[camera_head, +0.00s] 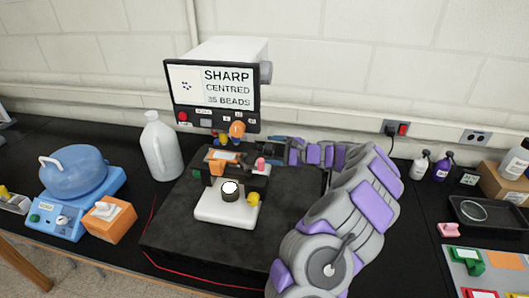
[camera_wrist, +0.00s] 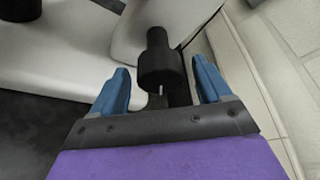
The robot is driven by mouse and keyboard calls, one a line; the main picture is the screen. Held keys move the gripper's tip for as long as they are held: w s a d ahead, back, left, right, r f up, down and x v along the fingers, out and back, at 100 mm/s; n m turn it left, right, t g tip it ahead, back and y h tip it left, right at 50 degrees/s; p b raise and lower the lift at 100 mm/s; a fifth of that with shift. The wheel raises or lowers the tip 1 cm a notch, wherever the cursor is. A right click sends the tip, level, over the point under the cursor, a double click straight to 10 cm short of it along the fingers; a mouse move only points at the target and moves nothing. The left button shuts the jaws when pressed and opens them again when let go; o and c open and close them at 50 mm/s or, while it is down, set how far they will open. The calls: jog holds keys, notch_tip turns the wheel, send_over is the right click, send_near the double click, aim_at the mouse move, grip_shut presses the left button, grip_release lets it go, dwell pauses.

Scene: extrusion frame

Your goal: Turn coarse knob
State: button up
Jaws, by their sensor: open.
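A microscope with a white base (camera_head: 215,209) stands on a dark slab, with orange, yellow and pink parts on it. A black stepped knob (camera_wrist: 158,62), which looks like the coarse knob, sticks out from the white body in the wrist view. My gripper (camera_wrist: 160,70) is open, with one blue finger on each side of the knob and a visible gap on both sides. In the head view my gripper (camera_head: 272,147) is at the microscope's right side; the knob there is too small or hidden to make out.
A monitor (camera_head: 214,90) behind reads "SHARP CENTRED 35 BEADS". A white bottle (camera_head: 162,150), an orange box (camera_head: 108,222) and a blue device (camera_head: 72,195) stand left. The slab's front (camera_head: 190,248) is clear.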

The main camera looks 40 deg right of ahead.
aim_at(264, 149)
jog(key=shift+x, duration=1.9)
jog(key=shift+c, duration=0.2)
jog(key=c, duration=0.9)
jog(key=shift+f+b, duration=0.1)
jog(key=shift+b, duration=0.4)
